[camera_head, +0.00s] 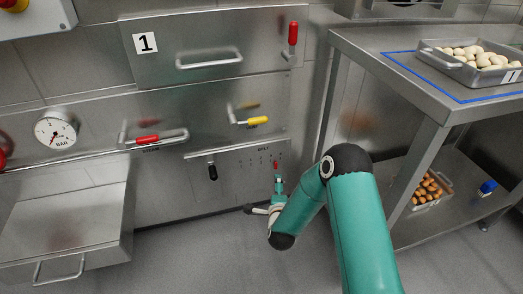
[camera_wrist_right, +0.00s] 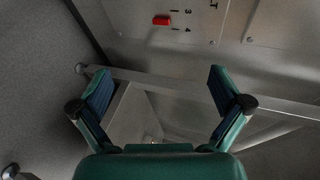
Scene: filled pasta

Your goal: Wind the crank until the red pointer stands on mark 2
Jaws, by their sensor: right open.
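The crank with a black grip (camera_head: 212,172) sits at the left of a low wall panel with a row of marks in the head view. The red pointer (camera_head: 276,164) is at the right end of that row. In the wrist view the red pointer (camera_wrist_right: 161,20) appears between the ticks of marks 3 and 4. My right gripper (camera_head: 262,210) is low in front of the wall, below the panel and right of the crank, apart from it. Its fingers (camera_wrist_right: 160,88) are spread with nothing between them. The crank is not visible in the wrist view. My left gripper is not in view.
A red-handled lever (camera_head: 292,36), a yellow-handled lever (camera_head: 257,121) and a red-gripped handle (camera_head: 148,139) are on the wall above. A steel box (camera_head: 70,225) juts out at left. A steel table (camera_head: 345,40) with a tray (camera_head: 440,62) stands right.

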